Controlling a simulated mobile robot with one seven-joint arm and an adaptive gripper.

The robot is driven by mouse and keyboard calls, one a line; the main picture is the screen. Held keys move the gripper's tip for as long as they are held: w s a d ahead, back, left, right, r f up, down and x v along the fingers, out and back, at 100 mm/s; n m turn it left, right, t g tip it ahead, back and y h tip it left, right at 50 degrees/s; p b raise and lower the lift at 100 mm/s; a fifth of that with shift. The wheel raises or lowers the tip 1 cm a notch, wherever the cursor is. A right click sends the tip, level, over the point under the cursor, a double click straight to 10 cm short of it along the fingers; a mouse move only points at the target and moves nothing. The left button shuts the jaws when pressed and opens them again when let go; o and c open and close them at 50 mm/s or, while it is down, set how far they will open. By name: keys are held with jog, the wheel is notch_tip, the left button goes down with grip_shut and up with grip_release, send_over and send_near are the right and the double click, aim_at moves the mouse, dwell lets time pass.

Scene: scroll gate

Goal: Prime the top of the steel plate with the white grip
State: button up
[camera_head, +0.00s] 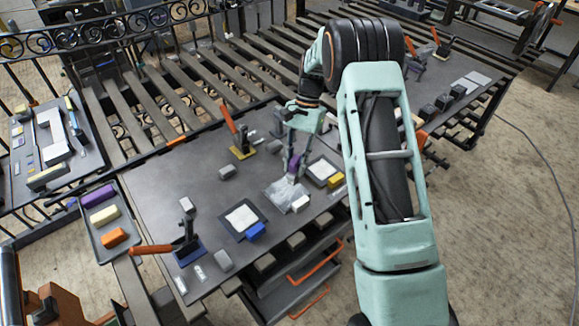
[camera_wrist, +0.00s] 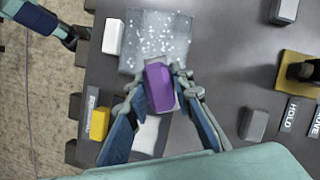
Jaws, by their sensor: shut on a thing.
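The steel plate with the white grip (camera_head: 278,190) is grey and flecked with white spots, with the white grip (camera_head: 300,203) at its near edge. In the wrist view the speckled plate (camera_wrist: 150,35) lies ahead of my fingers, and its white grip (camera_wrist: 113,37) is at its left side. My gripper (camera_head: 293,170) is shut on a purple block (camera_wrist: 158,85), which also shows in the head view (camera_head: 292,178). The block overlaps the plate's near edge in the wrist view. I cannot tell whether it touches the plate.
A white-topped plate with a blue grip (camera_head: 256,231) lies to the left, and one with a yellow grip (camera_head: 336,180) to the right. A tray (camera_head: 128,250) holds purple, cream and orange blocks. Orange-handled clamps (camera_head: 240,143) and grey blocks stand around the dark table (camera_head: 190,170).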

jog(key=shift+r, duration=0.1)
jog(key=shift+r+p, duration=1.75)
jog(key=shift+r, duration=1.15)
jog(key=shift+r+p, duration=0.95)
jog(key=shift+r, duration=0.6)
jog(key=shift+f, duration=0.1)
